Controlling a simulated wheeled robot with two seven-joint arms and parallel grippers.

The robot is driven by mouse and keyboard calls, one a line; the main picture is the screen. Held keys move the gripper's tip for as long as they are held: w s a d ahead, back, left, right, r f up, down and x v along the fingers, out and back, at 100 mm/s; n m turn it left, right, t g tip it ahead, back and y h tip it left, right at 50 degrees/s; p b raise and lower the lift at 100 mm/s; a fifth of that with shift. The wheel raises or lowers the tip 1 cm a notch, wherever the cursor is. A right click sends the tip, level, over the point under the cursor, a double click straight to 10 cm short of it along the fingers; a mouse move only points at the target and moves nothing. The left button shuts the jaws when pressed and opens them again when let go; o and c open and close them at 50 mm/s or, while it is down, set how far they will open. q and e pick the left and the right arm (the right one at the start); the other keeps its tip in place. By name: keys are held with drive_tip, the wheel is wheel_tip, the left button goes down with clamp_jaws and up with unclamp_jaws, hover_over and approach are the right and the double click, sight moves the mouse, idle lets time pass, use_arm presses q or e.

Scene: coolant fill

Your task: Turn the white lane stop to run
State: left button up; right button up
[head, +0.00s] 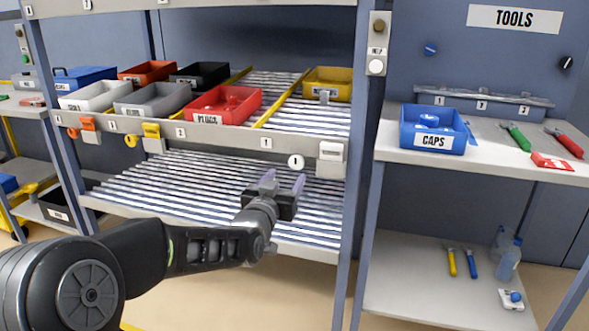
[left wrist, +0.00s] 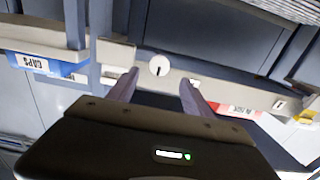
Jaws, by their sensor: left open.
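The white lane stop's round knob (head: 296,161) sits on the front rail of the rack, with a short dark mark running roughly up and down. A white block (head: 331,152) is on the rail just right of it. My left gripper (head: 283,181) is open and empty, just below and in front of the knob. In the left wrist view, which is turned over, the knob (left wrist: 159,65) shows beyond and between the two open fingertips (left wrist: 159,80), apart from them. My right gripper is in neither view.
An orange stop (head: 88,124) and a yellow stop (head: 152,130) are farther left on the rail. A red bin (head: 222,104) and other bins stand on the rollers above. A rack post (head: 361,170) is close on the right. The lower roller shelf (head: 180,185) is empty.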

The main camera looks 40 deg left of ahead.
sight(296, 164)
use_arm(q)
drive_tip(key=x, duration=0.7)
drive_tip(key=shift+w+a, duration=0.1)
drive_tip(key=shift+w, duration=0.3)
clamp_jaws()
drive_tip(key=shift+f, duration=0.1)
idle(0.5)
